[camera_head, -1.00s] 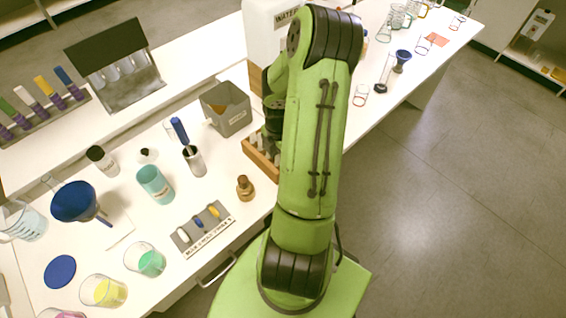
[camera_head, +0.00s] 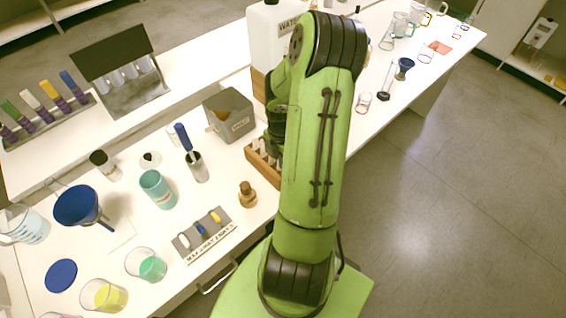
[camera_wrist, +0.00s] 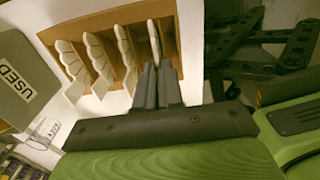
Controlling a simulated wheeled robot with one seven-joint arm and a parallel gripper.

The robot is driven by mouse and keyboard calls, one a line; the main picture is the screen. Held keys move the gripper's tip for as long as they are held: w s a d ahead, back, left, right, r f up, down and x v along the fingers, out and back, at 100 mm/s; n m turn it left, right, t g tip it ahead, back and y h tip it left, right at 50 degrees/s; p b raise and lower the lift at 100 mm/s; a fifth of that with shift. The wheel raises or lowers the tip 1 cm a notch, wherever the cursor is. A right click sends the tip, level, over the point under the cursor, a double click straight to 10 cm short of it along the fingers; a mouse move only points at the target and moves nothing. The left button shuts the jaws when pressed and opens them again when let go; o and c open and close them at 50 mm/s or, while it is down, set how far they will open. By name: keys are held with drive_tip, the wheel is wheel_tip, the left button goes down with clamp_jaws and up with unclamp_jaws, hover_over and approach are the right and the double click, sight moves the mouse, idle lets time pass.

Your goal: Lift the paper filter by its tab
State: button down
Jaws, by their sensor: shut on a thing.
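The wooden rack (camera_head: 262,172) stands on the bench just left of my arm. In the wrist view, the rack (camera_wrist: 88,22) holds several white ribbed paper filters upright in a row, one of them the left filter (camera_wrist: 70,62). My gripper (camera_wrist: 160,75) has its dark fingers closed together at the right end of the row. They are shut on the paper filter (camera_wrist: 155,40) there. The gripped tab is hidden between the fingers, and I cannot tell whether this filter is clear of its slot. In the head view my arm hides the gripper.
A grey bin labelled USED (camera_head: 229,122) stands close to the rack, and in the wrist view (camera_wrist: 22,78) too. A small brown bottle (camera_head: 247,194) and a holder with a blue-handled tool (camera_head: 197,167) are nearby. A white water container (camera_head: 272,40) stands behind.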

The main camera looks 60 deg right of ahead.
wheel_tip(320, 180, up, 18)
drive_tip(key=p, duration=1)
drive_tip(key=shift+r, duration=0.25)
drive_tip(key=s+a+b, duration=0.2)
drive_tip(key=s+a, duration=0.1)
drive_tip(key=s, duration=1.1)
drive_tip(key=shift+s+a, duration=0.15)
drive_tip(key=shift+s, duration=0.15)
